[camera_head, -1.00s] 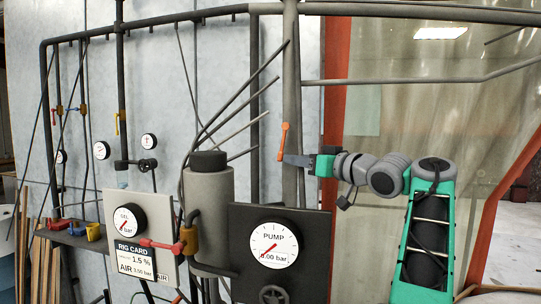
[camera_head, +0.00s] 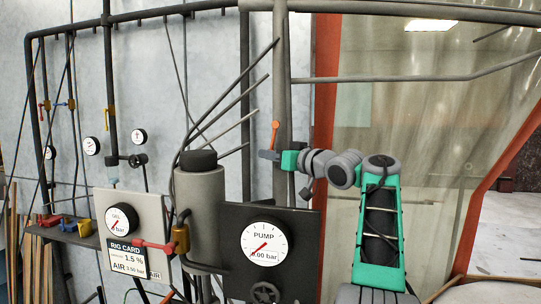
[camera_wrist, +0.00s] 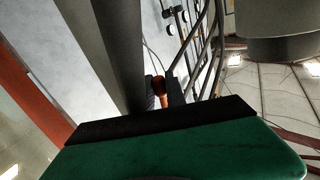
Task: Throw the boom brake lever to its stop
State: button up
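The lever at my gripper, which I take as the boom brake lever (camera_head: 274,134), is orange. It stands nearly upright beside the grey vertical post, leaning slightly right at its top. My gripper (camera_head: 268,155) reaches in from the right at the lever's lower end and hides that end; whether they touch cannot be told. In the wrist view an orange part (camera_wrist: 159,87) shows just beyond the dark edge of my gripper, beside a thick dark post (camera_wrist: 108,50).
The grey post (camera_head: 281,80) stands right behind the lever. Below are a black PUMP gauge panel (camera_head: 300,225) and a pale panel with a red-handled valve (camera_head: 155,246). A grey cylinder (camera_head: 200,205) stands left, with slanted rods above. A pipe (camera_head: 400,79) crosses the upper right.

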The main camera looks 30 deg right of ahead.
grip_shut()
jog(key=shift+f, duration=0.1)
dwell(0.9)
